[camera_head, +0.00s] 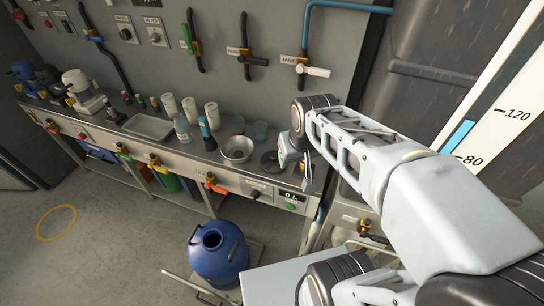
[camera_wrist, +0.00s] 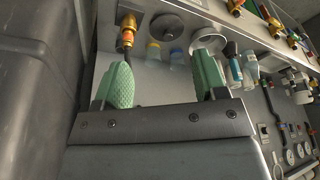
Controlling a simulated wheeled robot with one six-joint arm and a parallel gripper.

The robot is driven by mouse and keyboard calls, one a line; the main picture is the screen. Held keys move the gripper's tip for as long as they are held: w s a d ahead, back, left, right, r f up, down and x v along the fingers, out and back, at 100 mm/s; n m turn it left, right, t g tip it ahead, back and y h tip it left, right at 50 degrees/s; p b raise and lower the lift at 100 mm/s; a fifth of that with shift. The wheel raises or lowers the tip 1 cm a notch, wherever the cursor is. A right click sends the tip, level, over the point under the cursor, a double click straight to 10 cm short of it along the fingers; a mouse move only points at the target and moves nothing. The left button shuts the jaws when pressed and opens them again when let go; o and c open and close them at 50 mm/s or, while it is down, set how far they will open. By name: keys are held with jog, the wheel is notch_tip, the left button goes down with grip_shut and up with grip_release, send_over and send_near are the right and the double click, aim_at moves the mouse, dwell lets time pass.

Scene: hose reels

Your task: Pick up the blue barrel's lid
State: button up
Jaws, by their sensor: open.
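The blue barrel (camera_head: 217,262) stands upright on the floor in front of the bench, its round top opening dark and uncovered. A dark grey round disc (camera_head: 270,161) lies on the bench top, right of the metal bowl; it looks like a lid. In the wrist view the disc (camera_wrist: 168,27) shows a small central knob. My gripper (camera_head: 284,160) is at the right end of the bench, close beside the disc in the head view. Its green fingers (camera_wrist: 164,62) are spread and empty, with the disc beyond their tips. The exact height above the bench is unclear.
A metal bowl (camera_head: 237,149), small clear cups (camera_head: 260,131), bottles and white cylinders (camera_head: 211,115) stand near the disc. A brass fitting with a hose (camera_wrist: 127,32) is close to one finger. A large dark tank (camera_wrist: 35,80) stands beside the arm.

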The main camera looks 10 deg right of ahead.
jog(key=w+f+g, duration=0.1)
jog(key=w+f, duration=0.2)
jog(key=w, duration=0.7)
jog(key=g+b, duration=0.1)
send_near(274, 155)
notch_tip(274, 155, down, 4)
jog(key=shift+r, duration=0.25)
jog(key=shift+w+f+p, duration=0.15)
jog(key=shift+f, duration=0.95)
jog(key=shift+w+f+p, duration=0.2)
jog(key=shift+f, duration=0.9)
jog(key=shift+w+f+p, duration=0.15)
jog(key=shift+f, duration=0.95)
jog(key=c, duration=1)
